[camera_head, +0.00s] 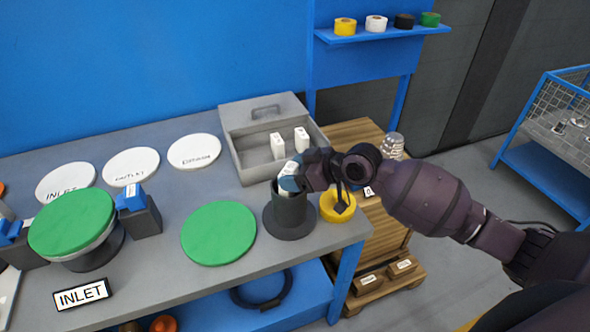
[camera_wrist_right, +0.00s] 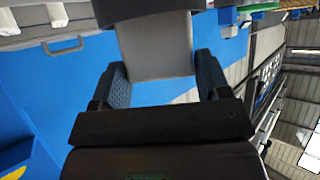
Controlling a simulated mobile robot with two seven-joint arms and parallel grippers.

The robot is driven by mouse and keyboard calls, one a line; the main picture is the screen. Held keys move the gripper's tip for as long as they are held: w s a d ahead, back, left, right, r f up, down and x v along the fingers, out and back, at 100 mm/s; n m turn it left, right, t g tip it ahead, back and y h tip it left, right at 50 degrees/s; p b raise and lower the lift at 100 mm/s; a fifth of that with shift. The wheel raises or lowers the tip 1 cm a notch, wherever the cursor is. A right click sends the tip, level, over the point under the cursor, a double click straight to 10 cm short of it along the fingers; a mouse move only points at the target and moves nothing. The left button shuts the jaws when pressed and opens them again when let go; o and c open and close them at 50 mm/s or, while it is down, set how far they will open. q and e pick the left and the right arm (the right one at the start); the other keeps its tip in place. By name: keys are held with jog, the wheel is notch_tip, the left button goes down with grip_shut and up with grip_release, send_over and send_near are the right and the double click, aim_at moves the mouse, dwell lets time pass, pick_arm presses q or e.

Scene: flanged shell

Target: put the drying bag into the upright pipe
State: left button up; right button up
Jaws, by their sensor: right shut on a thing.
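The upright pipe (camera_head: 290,213) is a dark grey-green tube on a round flange near the table's right end. My right gripper (camera_head: 292,181) is over its mouth, shut on the pale drying bag (camera_head: 290,168). In the right wrist view the bag (camera_wrist_right: 156,48) sits between the two fingers of the gripper (camera_wrist_right: 163,82). A dark edge, seemingly the pipe's (camera_wrist_right: 145,8), covers the bag's far end there. The bag's lower end is hidden in the head view, so I cannot tell how deep it sits. My left gripper is not in view.
A grey tray (camera_head: 245,137) with two white packets (camera_head: 278,146) stands behind the pipe. A yellow ring (camera_head: 337,206) lies close on its right and a green disc (camera_head: 218,233) on its left. White labelled discs (camera_head: 131,166) lie along the back.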

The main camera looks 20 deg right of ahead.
jog(key=o, duration=1.1)
jog(key=shift+c, duration=0.2)
jog(key=v, duration=1.1)
jog(key=shift+a, duration=0.1)
